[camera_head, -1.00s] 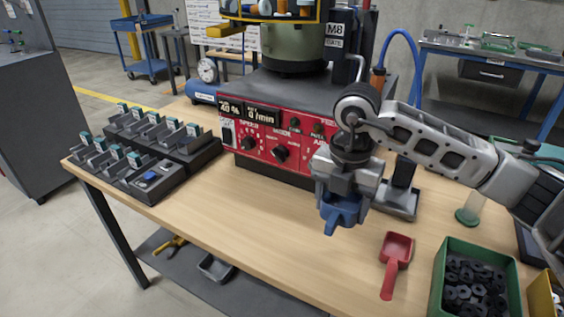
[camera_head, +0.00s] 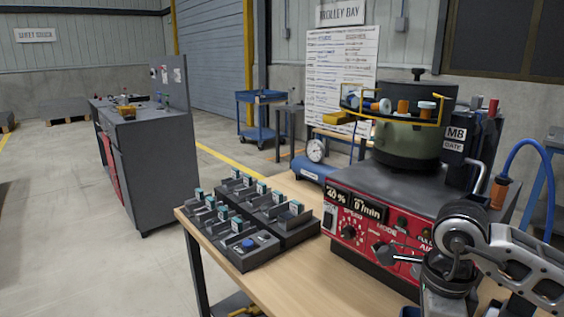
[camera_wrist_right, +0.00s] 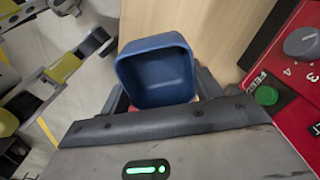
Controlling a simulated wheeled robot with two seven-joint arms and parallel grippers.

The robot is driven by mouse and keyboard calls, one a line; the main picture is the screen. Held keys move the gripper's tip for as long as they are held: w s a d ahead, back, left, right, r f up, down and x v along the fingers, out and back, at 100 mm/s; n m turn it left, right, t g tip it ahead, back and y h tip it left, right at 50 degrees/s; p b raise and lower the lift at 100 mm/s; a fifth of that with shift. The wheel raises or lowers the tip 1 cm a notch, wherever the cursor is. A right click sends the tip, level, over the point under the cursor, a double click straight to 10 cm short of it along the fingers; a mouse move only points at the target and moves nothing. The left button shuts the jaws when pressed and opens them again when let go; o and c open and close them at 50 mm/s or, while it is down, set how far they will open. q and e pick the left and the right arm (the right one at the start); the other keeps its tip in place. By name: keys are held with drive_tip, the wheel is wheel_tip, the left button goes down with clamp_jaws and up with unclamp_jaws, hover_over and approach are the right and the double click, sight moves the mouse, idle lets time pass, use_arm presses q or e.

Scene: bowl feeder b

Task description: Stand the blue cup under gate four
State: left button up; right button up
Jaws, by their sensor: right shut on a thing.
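The blue cup (camera_wrist_right: 155,72) is between the fingers of my right gripper (camera_wrist_right: 160,92) in the right wrist view. I look into its open, squarish mouth and it looks empty. The gripper is shut on it. In the head view my right wrist is at the bottom right, in front of the red feeder panel, and the fingers are cut off. Two dark gate banks (camera_head: 290,232) stand at the table's left end, with several small grey gates bearing teal-topped tags. The tag numbers are too small to read. My left gripper is not in view.
The feeder's red control panel (camera_head: 372,232) stands right of the gate banks, with the green bowl (camera_head: 408,145) above it. Bare wooden tabletop (camera_head: 325,275) lies in front of both. A blue button (camera_head: 248,243) sits on the front bank.

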drive_tip(key=n, duration=0.2)
drive_tip(key=a+n, duration=0.1)
drive_tip(key=n, duration=0.2)
drive_tip(key=shift+s+r+n, duration=0.15)
drive_tip(key=shift+s+n, duration=0.05)
drive_tip(key=shift+n, duration=0.1)
drive_tip(key=n, duration=0.5)
drive_tip(key=shift+s+a, duration=0.2)
drive_tip(key=shift+a, duration=0.2)
drive_tip(key=n, duration=0.5)
drive_tip(key=shift+s+a+r+n+p, duration=0.1)
drive_tip(key=shift+s+a+n+p, duration=0.1)
drive_tip(key=shift+a+n+p, duration=0.15)
drive_tip(key=n, duration=0.3)
drive_tip(key=a+n, duration=0.1)
drive_tip(key=n, duration=0.2)
drive_tip(key=shift+s+r, duration=0.1)
drive_tip(key=shift+s, duration=0.1)
